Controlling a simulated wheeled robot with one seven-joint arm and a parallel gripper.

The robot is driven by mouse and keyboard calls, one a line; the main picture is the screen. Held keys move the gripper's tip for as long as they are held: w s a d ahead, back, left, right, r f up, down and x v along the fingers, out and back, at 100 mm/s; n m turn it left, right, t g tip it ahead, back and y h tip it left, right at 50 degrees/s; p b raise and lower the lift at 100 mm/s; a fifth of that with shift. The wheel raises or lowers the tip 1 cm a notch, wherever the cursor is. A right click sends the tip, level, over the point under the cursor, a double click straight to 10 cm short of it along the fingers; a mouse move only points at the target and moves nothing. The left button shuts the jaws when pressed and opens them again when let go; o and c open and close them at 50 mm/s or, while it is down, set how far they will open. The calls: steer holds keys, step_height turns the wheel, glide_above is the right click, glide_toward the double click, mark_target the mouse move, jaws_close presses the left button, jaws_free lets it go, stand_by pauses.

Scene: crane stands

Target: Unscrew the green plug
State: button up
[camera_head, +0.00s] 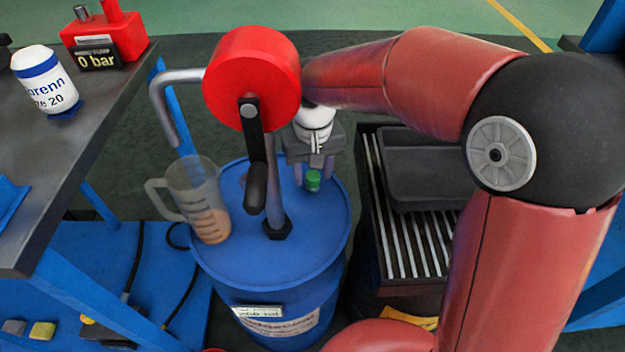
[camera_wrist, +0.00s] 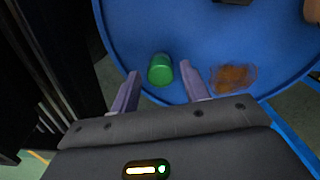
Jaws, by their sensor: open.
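The green plug (camera_head: 313,181) sits on the right part of the blue drum's lid (camera_head: 313,237). In the wrist view the green plug (camera_wrist: 160,69) shows as a short green cylinder on the blue lid (camera_wrist: 200,30). My gripper (camera_head: 312,180) is above the lid at the plug. In the wrist view my gripper (camera_wrist: 158,78) is open, with one finger on each side of the plug and gaps to both. I cannot tell how far the fingertips are above the lid.
A red-headed hand pump (camera_head: 253,78) with a black crank stands on the drum, left of my gripper. A clear jug (camera_head: 196,200) with brown liquid stands on the lid's left side. An orange-brown patch (camera_wrist: 233,76) lies right of the plug. A slatted grate (camera_head: 400,240) is right of the drum.

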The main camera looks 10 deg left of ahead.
steer(key=m, duration=1.1)
steer(key=shift+b, duration=0.3)
steer(key=m, duration=0.4)
jaws_close()
steer(key=shift+r, duration=0.1)
stand_by(0.4)
steer(key=shift+p, duration=0.3)
